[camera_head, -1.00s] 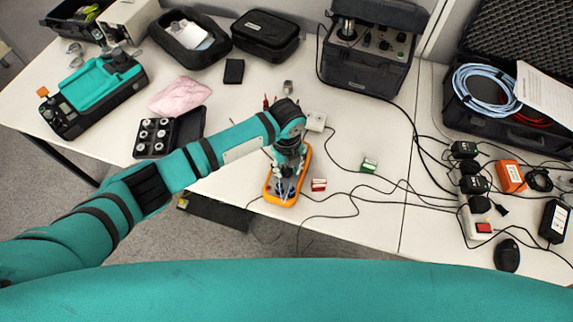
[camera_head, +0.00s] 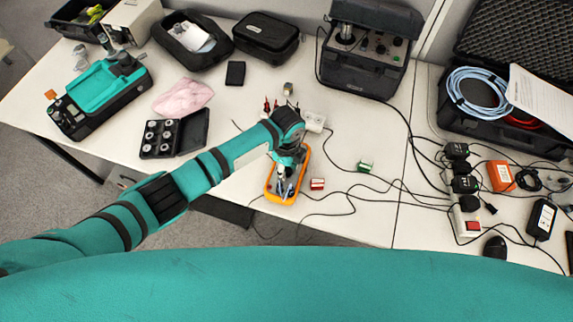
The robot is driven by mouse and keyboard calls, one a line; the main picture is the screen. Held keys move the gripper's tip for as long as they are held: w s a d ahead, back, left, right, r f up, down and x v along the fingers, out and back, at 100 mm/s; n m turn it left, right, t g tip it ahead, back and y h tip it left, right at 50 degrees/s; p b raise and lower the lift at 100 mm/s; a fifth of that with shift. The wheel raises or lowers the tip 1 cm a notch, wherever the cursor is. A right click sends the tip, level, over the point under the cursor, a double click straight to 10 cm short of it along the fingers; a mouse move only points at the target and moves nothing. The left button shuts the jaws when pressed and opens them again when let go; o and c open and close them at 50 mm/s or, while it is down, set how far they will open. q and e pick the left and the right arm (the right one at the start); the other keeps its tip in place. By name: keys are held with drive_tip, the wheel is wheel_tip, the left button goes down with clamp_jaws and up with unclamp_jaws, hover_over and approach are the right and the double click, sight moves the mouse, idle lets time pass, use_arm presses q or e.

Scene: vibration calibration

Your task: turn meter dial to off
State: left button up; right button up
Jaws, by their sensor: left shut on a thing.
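The meter (camera_head: 273,194) has an orange rim and lies on the table near its front edge. My left gripper (camera_head: 284,178) points down over the meter and is shut on its dial, as far as the view shows. The dial itself is hidden by the gripper and wrist. The upper part of the meter is also covered by my left arm. My right gripper is not in view.
A red-and-white block (camera_head: 317,184) and a green-and-white block (camera_head: 365,166) lie right of the meter among black cables. A black case (camera_head: 365,75) stands behind. A socket tray (camera_head: 193,131) and pink cloth (camera_head: 182,97) lie to the left.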

sight(287, 169)
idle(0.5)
use_arm(q)
drive_tip(key=o, duration=1.2)
drive_tip(key=shift+c, duration=0.2)
drive_tip(key=shift+r, duration=0.1)
wheel_tip(287, 169, up, 12)
